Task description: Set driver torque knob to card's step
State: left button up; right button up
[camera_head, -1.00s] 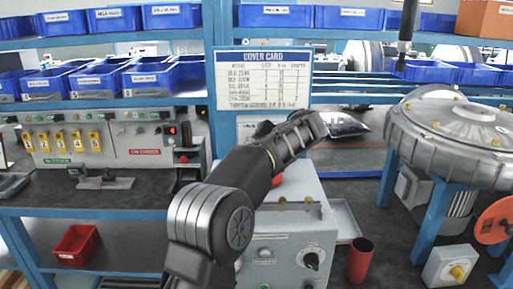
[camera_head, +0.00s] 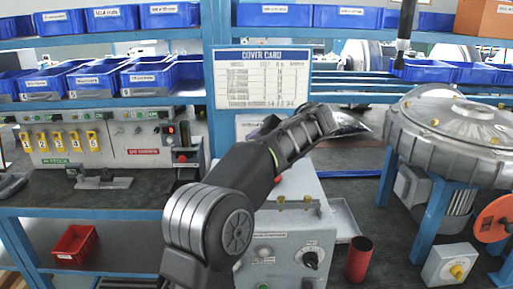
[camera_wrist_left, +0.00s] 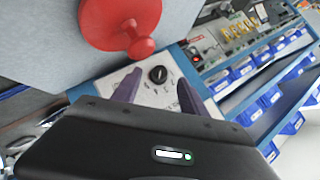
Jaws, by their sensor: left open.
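The cover card (camera_head: 262,78) hangs on the rack's post in the head view, with a table too blurred to read. The grey driver box (camera_head: 285,215) stands on the bench below it, with a black torque knob (camera_head: 311,258) low on its front. My left arm crosses in front of the box's upper left; its fingers cannot be made out there. In the left wrist view my left gripper (camera_wrist_left: 160,82) is open and empty, its purple fingers spread. A black knob (camera_wrist_left: 158,74) on a pale panel shows between the fingertips, apparently beyond them. My right gripper is not in view.
A red knob-like part (camera_wrist_left: 130,30) on a grey surface looms close in the left wrist view. A red cup (camera_head: 359,260) stands right of the box, near a yellow-knobbed grey box (camera_head: 450,265). The large blower housing (camera_head: 455,140) fills the right. A switch panel (camera_head: 105,140) stands left.

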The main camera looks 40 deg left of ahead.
pick_arm(q)
jog(key=v, duration=0.4)
jog(key=shift+d+r, duration=0.1)
jog(key=shift+d, duration=0.05)
jog(key=shift+r, duration=0.1)
